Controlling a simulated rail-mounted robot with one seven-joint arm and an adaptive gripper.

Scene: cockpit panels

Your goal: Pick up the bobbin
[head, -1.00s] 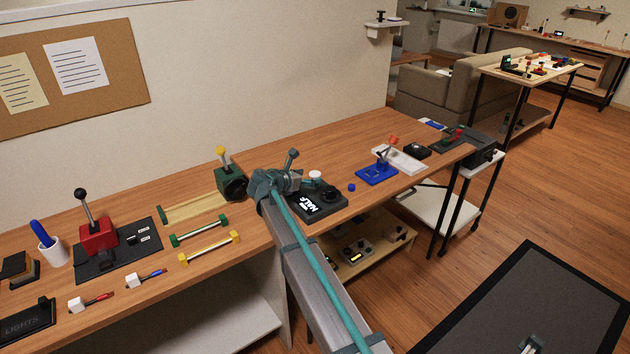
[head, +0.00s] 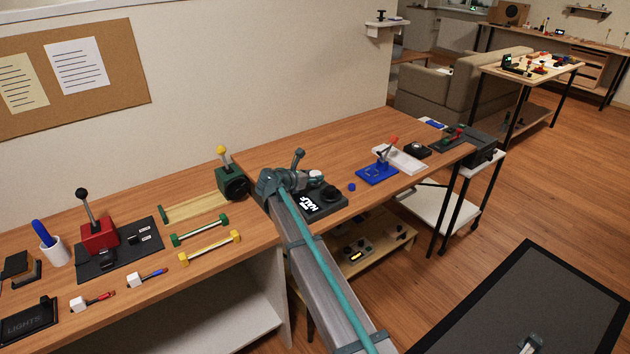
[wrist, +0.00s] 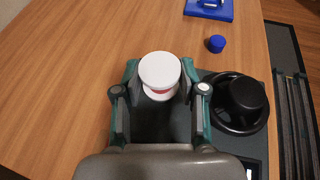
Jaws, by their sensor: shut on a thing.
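The bobbin (wrist: 159,70) is a white spool with a red band below its round top flange. In the wrist view it sits between the two fingers of my gripper (wrist: 160,82), which are shut on it from left and right. It is over the far part of a dark base (wrist: 160,122); I cannot tell whether it still touches the base. In the head view my gripper (head: 312,180) is low over the black device on the bench and largely hides the bobbin.
A black round knob (wrist: 240,100) stands close to the right of my gripper. A small blue cap (wrist: 216,44) and a blue plate (head: 377,173) lie farther right on the bench. A green block with a yellow-topped lever (head: 231,180) stands to the left. The wood left of the device is clear.

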